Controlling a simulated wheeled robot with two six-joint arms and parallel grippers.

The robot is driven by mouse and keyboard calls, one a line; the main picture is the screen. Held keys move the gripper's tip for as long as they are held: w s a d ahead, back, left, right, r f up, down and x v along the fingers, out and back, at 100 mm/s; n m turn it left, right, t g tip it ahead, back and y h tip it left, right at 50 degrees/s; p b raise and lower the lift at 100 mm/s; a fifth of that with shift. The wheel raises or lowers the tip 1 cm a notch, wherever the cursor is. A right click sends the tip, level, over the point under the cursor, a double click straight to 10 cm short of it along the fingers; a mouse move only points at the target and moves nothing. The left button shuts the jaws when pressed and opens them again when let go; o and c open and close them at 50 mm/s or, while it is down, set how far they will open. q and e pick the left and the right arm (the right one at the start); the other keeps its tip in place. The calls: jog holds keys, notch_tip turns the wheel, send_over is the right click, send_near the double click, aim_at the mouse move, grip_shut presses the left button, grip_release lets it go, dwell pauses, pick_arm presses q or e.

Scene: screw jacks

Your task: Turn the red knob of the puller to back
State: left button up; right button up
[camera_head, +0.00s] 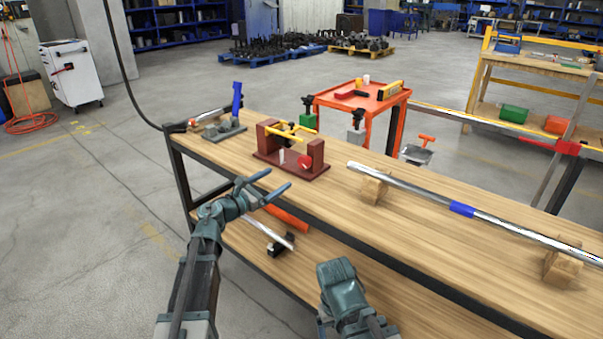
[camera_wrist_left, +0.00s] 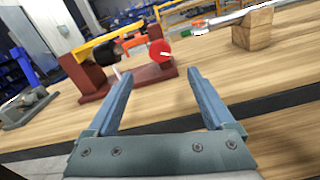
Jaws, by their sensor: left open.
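The puller is a dark red stand (camera_head: 268,155) with two uprights and a yellow bar on top, standing on the bench. Its red knob (camera_head: 304,161) is on the right upright. In the left wrist view the round red knob (camera_wrist_left: 159,50) faces me, with a small white mark on its face. A black cylinder (camera_wrist_left: 107,53) sits left of it under the yellow bar. My left gripper (camera_head: 277,180) is open and empty, in front of the puller. Its fingers (camera_wrist_left: 159,74) point toward the knob, apart from it. My right gripper (camera_head: 340,278) is low at the front; its fingers are hidden.
A long steel bar with a blue band (camera_head: 462,209) lies on wooden blocks (camera_head: 374,190) to the right. A red cart (camera_head: 363,100) is behind. The lower shelf holds an orange tube (camera_head: 288,219).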

aim_at(302, 163)
pick_arm(q)
jog(key=x, duration=1.3)
jog(key=shift+w+d+f, duration=0.1)
jog(key=shift+w+d, duration=0.1)
jog(key=shift+w, duration=0.1)
jog(key=c, duration=1.4)
